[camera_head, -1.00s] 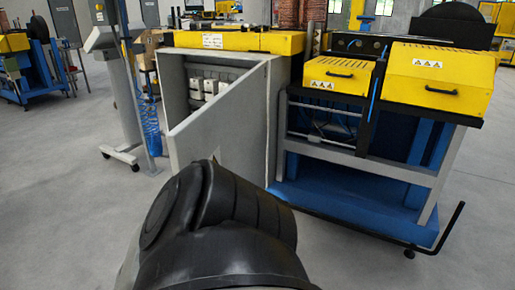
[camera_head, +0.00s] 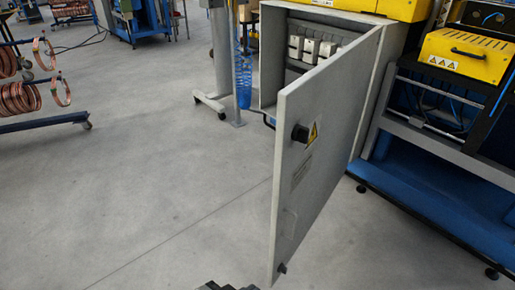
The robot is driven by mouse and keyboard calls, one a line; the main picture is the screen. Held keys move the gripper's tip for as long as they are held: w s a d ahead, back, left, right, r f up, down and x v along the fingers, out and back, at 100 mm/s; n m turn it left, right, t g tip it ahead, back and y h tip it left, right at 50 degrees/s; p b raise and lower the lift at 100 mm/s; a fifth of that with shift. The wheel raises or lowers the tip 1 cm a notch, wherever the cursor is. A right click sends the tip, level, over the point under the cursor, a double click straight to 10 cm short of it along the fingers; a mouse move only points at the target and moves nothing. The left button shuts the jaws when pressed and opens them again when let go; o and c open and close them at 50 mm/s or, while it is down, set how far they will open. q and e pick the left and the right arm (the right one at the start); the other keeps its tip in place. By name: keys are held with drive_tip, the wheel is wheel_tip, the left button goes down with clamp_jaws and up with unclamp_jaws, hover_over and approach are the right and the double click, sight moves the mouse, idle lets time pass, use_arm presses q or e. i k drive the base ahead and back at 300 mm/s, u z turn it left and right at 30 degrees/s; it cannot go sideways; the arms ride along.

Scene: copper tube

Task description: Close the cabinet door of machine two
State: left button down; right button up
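The grey cabinet door (camera_head: 325,140) of the machine stands wide open in the camera_head view, swung out toward me. It is hinged at the cabinet's right side. Neither gripper shows clearly. Only a small dark part shows at the bottom edge, left of the door's lower corner; I cannot tell what it is.
The blue machine base (camera_head: 430,200) stands on the right. A rack with copper coils (camera_head: 18,97) is at the far left. The floor left of the door is clear.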

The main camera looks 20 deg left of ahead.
sight(329, 100)
drive_tip(key=u, duration=0.15)
drive_tip(key=i, duration=0.5)
drive_tip(key=u, duration=1.85)
drive_tip(key=k, duration=0.7)
drive_tip(key=z, duration=1.6)
